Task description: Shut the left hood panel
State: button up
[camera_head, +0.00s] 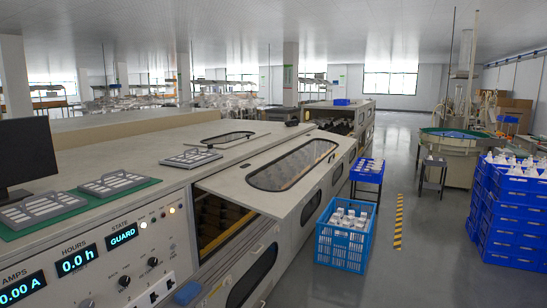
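A cream hood panel (240,187) with a long dark window (292,165) is on the front of the long machine (150,140). It stands open, its lower edge held out from the body. Below its near end, a dark opening (222,217) shows rows of brownish fittings inside. I take this as the left hood panel. The state display (122,237) reads GUARD, and the hours display (76,261) reads 0.0 h. My gripper is not in view, and nothing touches the panel in this view.
Blue crates of white parts (343,238) stand on the floor beside the machine. A blue crate stack (508,220) and a round green-rimmed feeder (458,140) are at the right. Grey floor (425,240) lies clear between them. A dark monitor (25,155) and grey trays sit on the left.

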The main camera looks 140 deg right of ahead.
aim_at(232, 183)
jog(key=z, duration=4.95)
jog(key=i, duration=1.65)
jog(key=u, duration=0.25)
